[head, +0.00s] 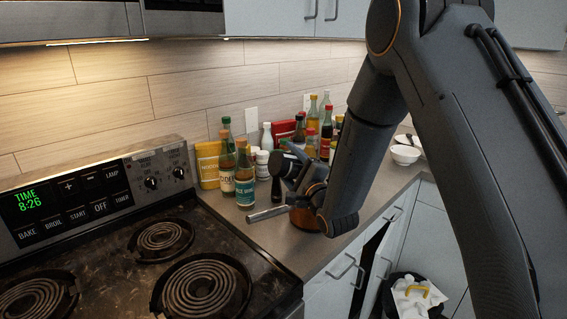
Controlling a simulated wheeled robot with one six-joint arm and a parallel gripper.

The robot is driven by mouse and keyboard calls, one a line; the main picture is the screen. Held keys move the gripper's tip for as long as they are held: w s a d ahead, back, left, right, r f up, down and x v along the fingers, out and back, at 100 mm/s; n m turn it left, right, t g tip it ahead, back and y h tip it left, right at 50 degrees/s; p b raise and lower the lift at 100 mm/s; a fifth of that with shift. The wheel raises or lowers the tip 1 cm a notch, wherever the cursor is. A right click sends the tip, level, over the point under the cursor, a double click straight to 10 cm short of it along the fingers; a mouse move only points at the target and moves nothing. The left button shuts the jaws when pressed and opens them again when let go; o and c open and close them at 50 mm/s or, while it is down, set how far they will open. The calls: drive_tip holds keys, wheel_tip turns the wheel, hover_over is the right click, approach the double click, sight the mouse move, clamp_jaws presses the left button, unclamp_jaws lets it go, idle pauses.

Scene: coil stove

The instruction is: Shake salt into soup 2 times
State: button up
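My gripper (283,176) is over the counter, just right of the front bottles. Its dark fingers are small and partly hidden by my wrist, so I cannot tell whether it is open or shut, or whether it holds anything. A brown, round-sided vessel (303,219) shows partly behind my wrist, low on the counter, with a grey bar like a handle (267,213) on its left. I cannot see into it, so no soup shows. A small white container (262,164) stands among the bottles left of my gripper. I cannot read a salt label on anything.
Sauce bottles (245,183) and a yellow box (208,166) crowd the counter near the wall. The coil stove (203,287) is at left, its coils bare. White bowls (405,154) stand right of my arm. A bin (413,299) is below the counter.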

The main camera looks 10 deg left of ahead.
drive_tip(key=shift+w+d+r+m+h+p, duration=0.15)
drive_tip(key=shift+w+d+m, duration=0.15)
drive_tip(key=shift+m, duration=0.45)
drive_tip(key=shift+w+d+r+m+h+p, duration=0.15)
drive_tip(key=shift+d+m+p, duration=0.1)
drive_tip(key=shift+m, duration=0.45)
drive_tip(key=shift+w+d+r+m+h+p, duration=0.15)
drive_tip(key=shift+w+d+m, duration=0.15)
drive_tip(key=shift+m, duration=0.45)
drive_tip(key=shift+r, duration=0.15)
drive_tip(key=shift+s+r+p, duration=0.1)
drive_tip(key=shift+r+p, duration=1)
drive_tip(key=shift+r, duration=1)
